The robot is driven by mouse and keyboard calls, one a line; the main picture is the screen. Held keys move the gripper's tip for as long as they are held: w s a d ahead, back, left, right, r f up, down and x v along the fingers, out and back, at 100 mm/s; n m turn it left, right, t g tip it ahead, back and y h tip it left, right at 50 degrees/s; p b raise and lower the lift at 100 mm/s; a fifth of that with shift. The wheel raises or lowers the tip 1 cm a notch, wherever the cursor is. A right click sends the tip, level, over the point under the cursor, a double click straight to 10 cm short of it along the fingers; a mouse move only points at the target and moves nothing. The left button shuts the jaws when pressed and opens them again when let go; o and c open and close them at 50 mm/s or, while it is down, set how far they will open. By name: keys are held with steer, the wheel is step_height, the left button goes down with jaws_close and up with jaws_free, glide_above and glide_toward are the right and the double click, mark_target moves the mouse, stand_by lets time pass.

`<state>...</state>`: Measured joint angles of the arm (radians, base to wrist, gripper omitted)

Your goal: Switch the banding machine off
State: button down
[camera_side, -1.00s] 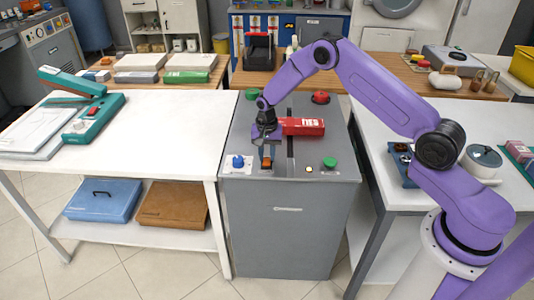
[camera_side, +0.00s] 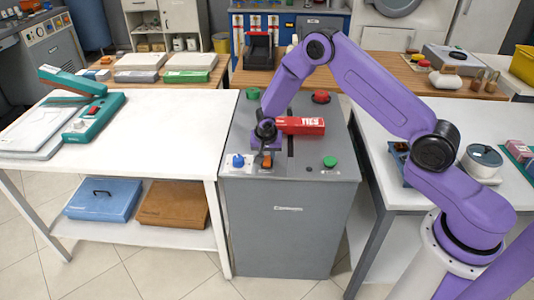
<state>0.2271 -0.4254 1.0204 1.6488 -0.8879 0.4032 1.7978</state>
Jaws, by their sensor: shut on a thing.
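The banding machine (camera_side: 290,240) is a grey cabinet between two white tables. Its top carries a blue knob (camera_side: 238,161) on a white plate, an orange switch (camera_side: 266,161) at the front left, a green button (camera_side: 330,162) at the front right and a small dark lamp (camera_side: 309,169). My gripper (camera_side: 266,155) points down at the switch and is shut on it. The fingers hide part of the switch, so its exact position is hard to tell.
A red box marked TIES (camera_side: 301,126) lies beside my gripper, over a dark slot in the machine top. A red button (camera_side: 321,97) and another green button (camera_side: 252,94) are at the back. A teal sealer (camera_side: 93,120) stands on the left white table (camera_side: 165,130), otherwise largely clear.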

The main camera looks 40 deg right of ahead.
steer(key=shift+d, duration=0.2)
stand_by(0.3)
steer(key=c, duration=1.1)
jaws_free()
steer(key=shift+o, duration=1.1)
steer(key=shift+a, duration=0.15)
steer(key=v, duration=1.7)
steer(key=shift+s+a, duration=0.2)
steer(key=shift+s, duration=0.1)
steer(key=shift+r, duration=0.2)
